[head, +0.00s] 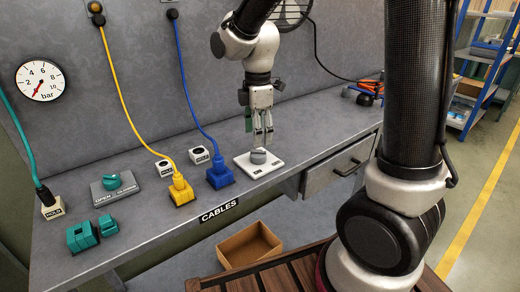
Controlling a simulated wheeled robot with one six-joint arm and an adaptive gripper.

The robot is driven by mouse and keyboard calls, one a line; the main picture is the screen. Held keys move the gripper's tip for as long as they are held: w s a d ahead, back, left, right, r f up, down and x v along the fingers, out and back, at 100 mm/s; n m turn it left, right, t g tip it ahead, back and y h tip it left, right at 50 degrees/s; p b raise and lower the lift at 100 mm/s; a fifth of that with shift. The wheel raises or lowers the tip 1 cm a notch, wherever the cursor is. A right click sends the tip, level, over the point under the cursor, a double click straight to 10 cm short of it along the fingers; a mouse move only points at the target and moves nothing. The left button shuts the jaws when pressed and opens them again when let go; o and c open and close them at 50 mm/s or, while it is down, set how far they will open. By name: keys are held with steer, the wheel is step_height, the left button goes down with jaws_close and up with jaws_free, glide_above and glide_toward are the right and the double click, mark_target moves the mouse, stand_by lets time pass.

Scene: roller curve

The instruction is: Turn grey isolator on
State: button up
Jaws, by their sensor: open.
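The grey isolator (258,156) is a round grey knob on a white base plate (268,169), lying on the grey bench right of the blue plug. Small markings on the plate are too small to read. My gripper (263,140) points down directly above the knob, fingers apart and empty. The fingertips are close to the knob's top; I cannot tell whether they touch it. The exact direction of the knob's pointer is hard to tell.
A blue plug (220,176) and a yellow plug (181,190) sit left of the isolator. A teal knob (112,181) on a grey plate, teal blocks (82,236) and a HOLD socket (51,207) stand further left. An open cardboard box (249,246) lies below the bench edge.

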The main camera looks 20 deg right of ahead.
mark_target(258, 150)
step_height(258, 150, down, 6)
steer(key=shift+f, duration=0.1)
steer(key=c, duration=1)
